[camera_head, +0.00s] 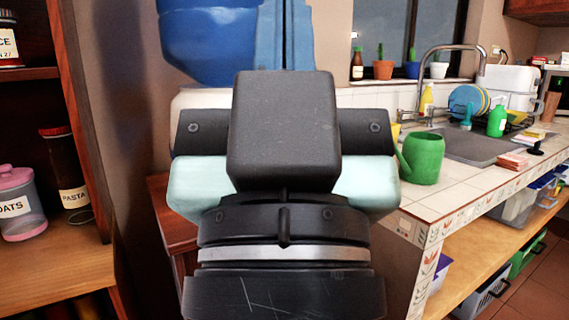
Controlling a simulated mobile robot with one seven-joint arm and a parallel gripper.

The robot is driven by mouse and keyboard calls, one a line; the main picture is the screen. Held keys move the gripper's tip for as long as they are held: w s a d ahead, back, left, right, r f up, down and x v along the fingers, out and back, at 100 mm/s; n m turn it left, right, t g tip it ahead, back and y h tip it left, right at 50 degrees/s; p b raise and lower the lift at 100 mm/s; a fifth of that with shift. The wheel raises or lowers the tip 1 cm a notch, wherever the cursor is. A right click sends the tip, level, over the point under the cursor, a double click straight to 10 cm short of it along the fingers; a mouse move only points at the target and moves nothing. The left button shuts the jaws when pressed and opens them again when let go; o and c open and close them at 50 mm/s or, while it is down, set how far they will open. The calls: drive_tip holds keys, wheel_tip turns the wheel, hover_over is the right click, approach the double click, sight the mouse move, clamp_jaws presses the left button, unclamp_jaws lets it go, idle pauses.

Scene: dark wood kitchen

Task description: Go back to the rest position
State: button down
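My gripper (283,135) fills the middle of the head view, seen from behind at close range. A black block covers its centre, with dark parts sticking out on both sides and pale teal parts below them. My wrist with its silver ring is below it. The fingertips are hidden behind the black block, so I cannot tell whether they are open or shut, or whether they hold anything.
Wooden shelves with jars (20,203) stand close on the left. A tiled counter (450,180) on the right holds a green watering can (424,158) and a sink (465,146). Bins stand under the counter.

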wheel_tip(320, 180, up, 32)
drive_tip(key=p, duration=3)
drive_tip(key=shift+r, duration=0.25)
